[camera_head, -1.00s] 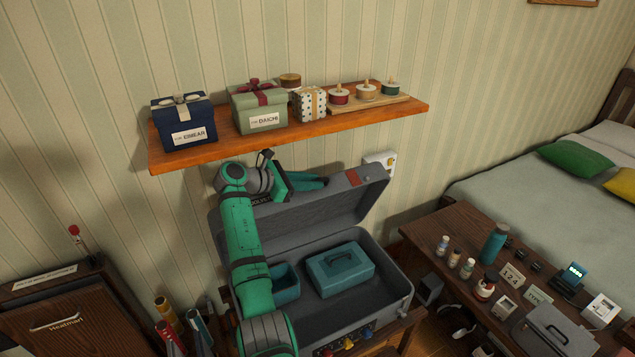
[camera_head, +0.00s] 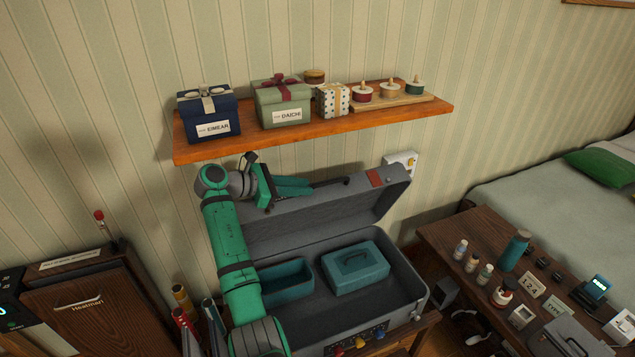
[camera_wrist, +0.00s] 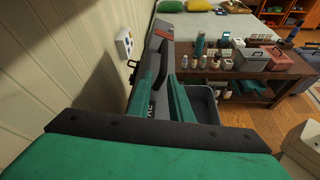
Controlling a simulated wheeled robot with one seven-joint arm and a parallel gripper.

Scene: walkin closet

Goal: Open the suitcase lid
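The grey suitcase (camera_head: 398,287) stands open on a low wooden stand. Its lid (camera_head: 345,215) is raised and leans back toward the wall, with a red patch near its top right corner; the lid also shows edge-on in the wrist view (camera_wrist: 167,55). My gripper (camera_head: 312,187) is at the upper left of the lid, along its top edge, with green fingers pointing right. In the wrist view the fingers (camera_wrist: 166,95) lie close along the lid. I cannot tell whether they touch it or how far apart they are. My arm hides the suitcase's left side.
A teal case (camera_head: 355,272) and a teal open bin (camera_head: 287,281) lie inside the suitcase. A wooden shelf (camera_head: 300,139) with gift boxes hangs just above my gripper. A wall switch box (camera_head: 402,162) is behind the lid. A cluttered table (camera_head: 450,236) stands at right.

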